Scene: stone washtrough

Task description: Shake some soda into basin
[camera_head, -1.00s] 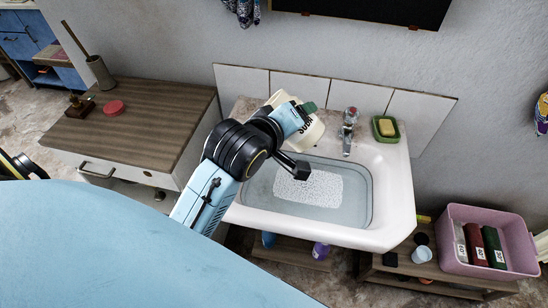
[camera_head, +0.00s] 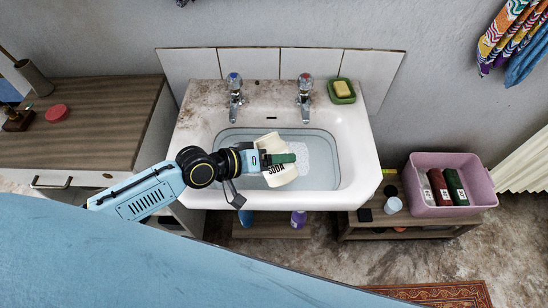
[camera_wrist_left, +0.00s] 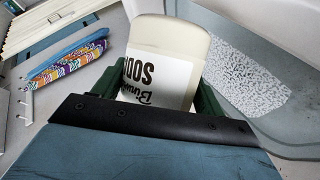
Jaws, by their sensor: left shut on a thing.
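The soda container (camera_head: 275,172) is cream with a white label reading SODA. It is tilted over the basin (camera_head: 345,190), a white sink holding water. My left gripper (camera_head: 279,159) is shut on the container, which also shows between green fingers in the left wrist view (camera_wrist_left: 175,45). A pale speckled patch (camera_head: 318,152) shows in the water to the right of the container; it also shows in the left wrist view (camera_wrist_left: 240,75). The container hides part of the patch. My right gripper is not in view.
Two taps (camera_head: 234,97) (camera_head: 305,97) stand at the back of the sink. A green dish (camera_head: 341,92) with yellow soap sits at the back right corner. A wooden cabinet (camera_head: 95,120) stands at left. A pink crate (camera_head: 480,190) stands low at right.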

